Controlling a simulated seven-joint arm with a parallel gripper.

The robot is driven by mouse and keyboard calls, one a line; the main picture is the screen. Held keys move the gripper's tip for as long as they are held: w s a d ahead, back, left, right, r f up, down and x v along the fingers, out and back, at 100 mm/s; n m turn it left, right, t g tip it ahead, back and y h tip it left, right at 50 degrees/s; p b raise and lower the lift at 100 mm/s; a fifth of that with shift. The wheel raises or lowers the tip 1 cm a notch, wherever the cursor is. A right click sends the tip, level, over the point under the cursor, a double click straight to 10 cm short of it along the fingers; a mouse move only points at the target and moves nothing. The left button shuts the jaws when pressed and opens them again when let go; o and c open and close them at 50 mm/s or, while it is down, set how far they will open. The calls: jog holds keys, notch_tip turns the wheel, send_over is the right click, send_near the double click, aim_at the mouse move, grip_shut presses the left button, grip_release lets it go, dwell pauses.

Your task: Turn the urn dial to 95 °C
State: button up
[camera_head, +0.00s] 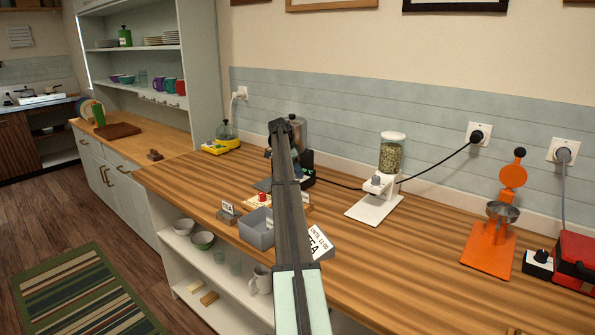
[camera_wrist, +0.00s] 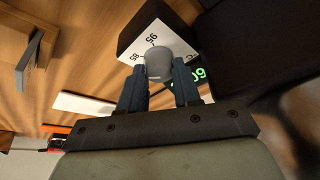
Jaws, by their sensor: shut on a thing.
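In the wrist view, my gripper (camera_wrist: 160,82) is shut on the grey dial (camera_wrist: 160,60), one dark finger on either side of it. The dial sits on a white scale face (camera_wrist: 148,38) on a black box (camera_wrist: 146,18). The printed marks 95 and 85 show beside the knob, turned in the picture. I cannot make out a pointer on the dial. Green lit digits (camera_wrist: 196,75) show beside a finger and are partly covered. In the head view, the urn (camera_head: 300,130) stands mostly hidden behind my arm, which also hides the dial and the fingertips.
A glass-topped dispenser on a white stand (camera_head: 378,186) is right of the urn. A grey bin (camera_head: 257,236), a TEA sign (camera_head: 227,212) and a tilted card (camera_head: 320,243) stand near the counter's front edge. An orange device (camera_head: 490,245) is at the right.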

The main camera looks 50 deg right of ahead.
jog(key=shift+m, duration=0.3)
dwell(0.4)
jog(key=o, duration=1.1)
jog(key=shift+c, duration=0.2)
jog(key=shift+r, duration=0.1)
jog(key=v, duration=1.3)
jog(key=shift+w+r, duration=0.15)
jog(key=shift+r, duration=0.2)
